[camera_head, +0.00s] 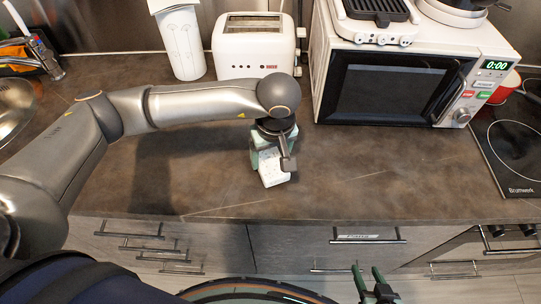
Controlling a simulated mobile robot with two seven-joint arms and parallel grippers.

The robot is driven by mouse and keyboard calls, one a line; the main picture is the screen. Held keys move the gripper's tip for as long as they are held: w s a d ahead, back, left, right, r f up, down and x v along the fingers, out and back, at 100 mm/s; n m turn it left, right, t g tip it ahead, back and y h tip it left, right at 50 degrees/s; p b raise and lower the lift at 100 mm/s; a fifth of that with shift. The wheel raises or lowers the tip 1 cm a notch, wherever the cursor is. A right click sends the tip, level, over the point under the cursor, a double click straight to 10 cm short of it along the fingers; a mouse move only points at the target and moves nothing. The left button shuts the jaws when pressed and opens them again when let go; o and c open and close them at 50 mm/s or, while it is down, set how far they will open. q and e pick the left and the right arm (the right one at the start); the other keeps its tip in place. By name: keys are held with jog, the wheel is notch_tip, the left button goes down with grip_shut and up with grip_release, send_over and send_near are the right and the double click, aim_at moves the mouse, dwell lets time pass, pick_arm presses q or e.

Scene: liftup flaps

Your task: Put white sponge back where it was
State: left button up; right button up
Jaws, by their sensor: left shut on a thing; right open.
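The white sponge (272,172) is a small white block at the middle of the dark countertop (190,170), near its front edge. My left gripper (268,152) points down from above and is shut on the sponge. Its fingers hide the sponge's upper part. I cannot tell whether the sponge touches the counter. My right gripper (368,276) is open and empty, low in front of the drawers, below the counter.
A white toaster (250,48) and a white container (181,42) stand behind. A white microwave (395,85) is at the back right, beside a cooktop (515,140). A sink (14,105) is at the far left. Drawers (330,245) lie below.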

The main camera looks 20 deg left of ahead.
aim_at(274, 168)
pick_arm(q)
jog(key=shift+f, duration=0.7)
jog(key=o, duration=0.8)
jog(key=shift+f, duration=0.1)
jog(key=o, duration=0.5)
jog(key=shift+c, duration=0.2)
jog(key=shift+r, duration=0.3)
notch_tip(274, 168, up, 12)
jog(key=s+d+b, duration=0.1)
jog(key=shift+s+f, duration=0.2)
jog(key=shift+s, duration=0.05)
